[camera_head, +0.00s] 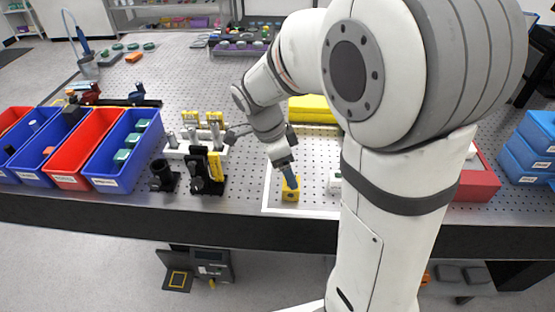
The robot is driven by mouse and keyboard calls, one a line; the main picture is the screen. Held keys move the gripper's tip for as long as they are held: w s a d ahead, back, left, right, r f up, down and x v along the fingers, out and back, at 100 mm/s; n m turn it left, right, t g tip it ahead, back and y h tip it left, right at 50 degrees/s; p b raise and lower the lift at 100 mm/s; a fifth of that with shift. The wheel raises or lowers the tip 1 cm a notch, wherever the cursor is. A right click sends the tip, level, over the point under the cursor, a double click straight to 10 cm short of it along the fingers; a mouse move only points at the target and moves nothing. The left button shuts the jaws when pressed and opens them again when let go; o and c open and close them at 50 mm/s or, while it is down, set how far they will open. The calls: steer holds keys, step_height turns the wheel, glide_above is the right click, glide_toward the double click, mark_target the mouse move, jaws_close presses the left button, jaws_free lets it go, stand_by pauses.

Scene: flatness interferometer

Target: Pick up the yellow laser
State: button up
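A small yellow block with a dark spot on its front face, which looks like the yellow laser (290,195), stands on the white-bordered area of the perforated table near the front edge. My gripper (289,182) reaches down from above with its dark blue-grey fingers at the top of this block. The fingers overlap the block's upper part in the picture. I cannot tell whether they are closed on it or only around or just above it. The block appears to rest on the table.
Red and blue bins (128,160) stand at the left. Black mounts (207,180) and a white holder with yellow-topped parts stand left of my gripper. A larger yellow object (312,106) lies behind it. A red box (478,184) and blue bins (533,150) are at the right.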

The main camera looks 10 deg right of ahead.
steer(key=f+m, duration=0.1)
steer(key=f, duration=0.2)
steer(key=w+d+f+m+p, duration=0.1)
steer(key=f, duration=0.1)
steer(key=f+m+h, duration=0.1)
steer(key=f, duration=0.2)
steer(key=shift+w+d+f+p, duration=0.15)
steer(key=shift+d+f+p, duration=0.15)
steer(key=shift+d+p, duration=0.1)
steer(key=c, duration=1.5)
